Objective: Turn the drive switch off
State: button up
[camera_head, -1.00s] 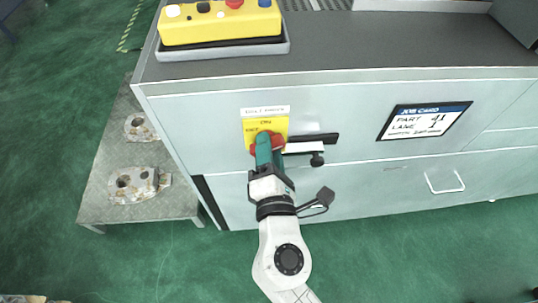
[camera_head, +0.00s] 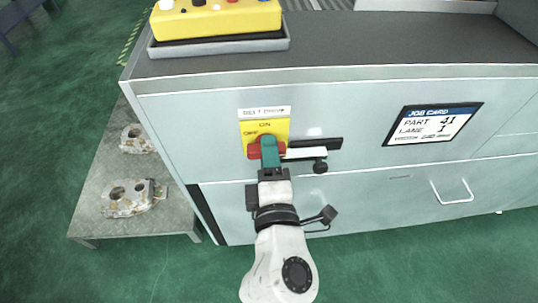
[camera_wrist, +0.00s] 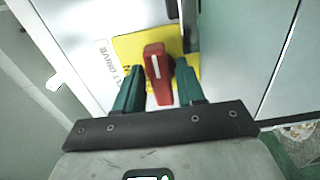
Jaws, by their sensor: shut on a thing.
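The drive switch is a red knob (camera_wrist: 158,73) with a white line, on a yellow plate (camera_head: 279,127) marked ON at the top and OFF at the left, under a belt drive label (camera_head: 264,112) on the cabinet front. My gripper (camera_head: 269,148) is at the knob, its green fingers pointing at the plate. In the wrist view the fingers (camera_wrist: 160,88) stand on both sides of the knob, shut on it. In the head view the fingers hide much of the knob, and I cannot tell which mark its line points at.
A job card (camera_head: 432,124) and a drawer handle (camera_head: 452,192) are farther right. A yellow button box (camera_head: 216,20) stands above. Castings lie on a low table (camera_head: 88,213) at left.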

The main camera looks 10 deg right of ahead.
jog(key=shift+f, duration=0.1)
jog(key=o, duration=0.8)
jog(key=shift+c, duration=0.2)
jog(key=shift+s, duration=0.1)
jog(key=s+b, duration=0.1)
jog(key=s, duration=0.9)
jog(key=shift+s, duration=0.3)
jog(key=shift+a, duration=0.1)
